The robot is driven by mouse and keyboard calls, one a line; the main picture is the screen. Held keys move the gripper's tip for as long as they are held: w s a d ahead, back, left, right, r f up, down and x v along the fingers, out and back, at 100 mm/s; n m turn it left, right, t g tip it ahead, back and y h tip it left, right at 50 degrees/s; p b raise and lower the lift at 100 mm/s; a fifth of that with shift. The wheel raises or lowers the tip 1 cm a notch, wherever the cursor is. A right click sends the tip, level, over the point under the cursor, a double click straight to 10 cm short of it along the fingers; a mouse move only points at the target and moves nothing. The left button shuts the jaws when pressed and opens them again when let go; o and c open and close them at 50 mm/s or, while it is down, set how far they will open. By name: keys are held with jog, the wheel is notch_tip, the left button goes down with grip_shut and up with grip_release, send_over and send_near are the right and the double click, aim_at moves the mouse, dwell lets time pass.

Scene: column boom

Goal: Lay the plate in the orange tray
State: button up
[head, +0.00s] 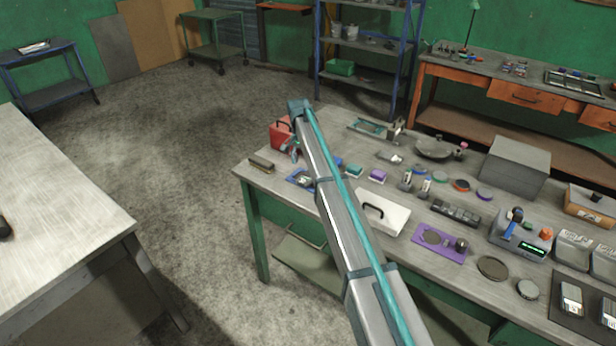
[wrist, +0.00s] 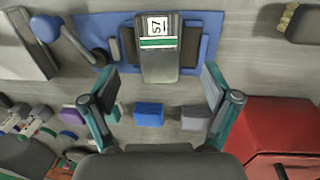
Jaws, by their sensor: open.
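A flat grey plate with a white number label and a green stripe (wrist: 160,62) lies on a blue base (wrist: 95,25) in the wrist view. My gripper (wrist: 160,82) is open above it, with one finger on each side of its near end. The fingers look apart from the plate, though the height between them is hard to judge. In the head view the blue base (head: 297,180) is at the left end of the workbench, and my arm partly hides it. An orange-brown tray (head: 588,210) stands at the bench's right edge with a grey item in it.
A red box (wrist: 285,130) stands close beside my right finger in the wrist view. A brush (wrist: 295,22) lies at the upper right. A blue block (wrist: 148,115) sits below the plate. A white case (head: 382,213) and a large grey box (head: 515,165) stand along the crowded bench.

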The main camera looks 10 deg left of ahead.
aim_at(307, 177)
jog(key=shift+s+d+f+p, duration=0.1)
jog(key=shift+d+f+p, duration=0.15)
jog(key=shift+f+p, duration=0.75)
jog(key=shift+d+f+p, duration=0.2)
jog(key=shift+f+p, duration=0.15)
jog(key=shift+f, duration=1.25)
grip_shut()
